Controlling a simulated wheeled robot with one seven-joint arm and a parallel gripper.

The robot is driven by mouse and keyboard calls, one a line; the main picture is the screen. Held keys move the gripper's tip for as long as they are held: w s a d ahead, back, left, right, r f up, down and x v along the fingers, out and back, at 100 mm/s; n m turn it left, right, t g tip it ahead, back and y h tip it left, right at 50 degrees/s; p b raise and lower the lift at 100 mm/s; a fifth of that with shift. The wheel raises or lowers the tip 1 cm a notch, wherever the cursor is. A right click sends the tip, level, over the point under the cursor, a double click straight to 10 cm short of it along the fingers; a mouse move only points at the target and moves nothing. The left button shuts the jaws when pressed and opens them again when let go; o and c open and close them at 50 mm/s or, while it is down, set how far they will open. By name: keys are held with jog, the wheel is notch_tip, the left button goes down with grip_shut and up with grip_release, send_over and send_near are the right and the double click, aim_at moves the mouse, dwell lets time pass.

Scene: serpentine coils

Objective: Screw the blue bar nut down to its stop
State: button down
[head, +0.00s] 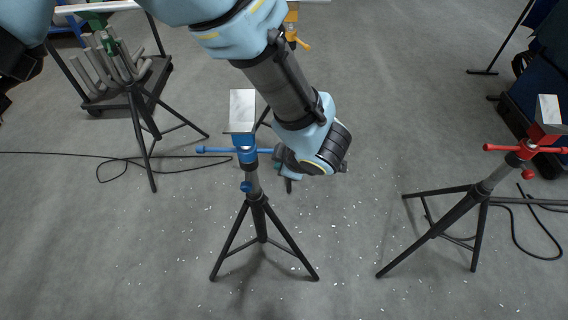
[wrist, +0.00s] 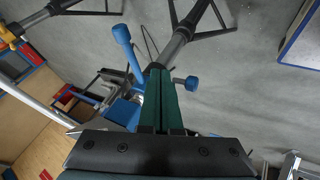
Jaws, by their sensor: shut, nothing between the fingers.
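The blue bar nut (head: 246,153) sits on the central tripod stand below a pale V-shaped head (head: 242,110). Its bar lies roughly level across the head view, with a ball end at the left. In the wrist view one arm of the blue bar (wrist: 130,52) shows left of my fingers, and the stand's grey tube (wrist: 172,50) runs beyond them. My gripper (head: 279,165) is just right of the nut in the head view, its tips partly hidden. In the wrist view my gripper (wrist: 158,75) has its green fingers together and empty. I cannot tell whether they touch the bar.
A blue side knob (head: 246,187) is on the stand's tube. A red-nut stand (head: 520,152) is at right, a green one (head: 112,47) at left by a pipe cart, and an orange one (head: 292,35) behind. Black cable (head: 80,153) lies on the floor. Floor in front is open.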

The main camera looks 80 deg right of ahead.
jog(key=b+v, duration=0.2)
jog(key=v, duration=0.6)
jog(key=shift+s+r, duration=0.3)
jog(key=shift+r, duration=0.1)
jog(key=shift+d, duration=0.1)
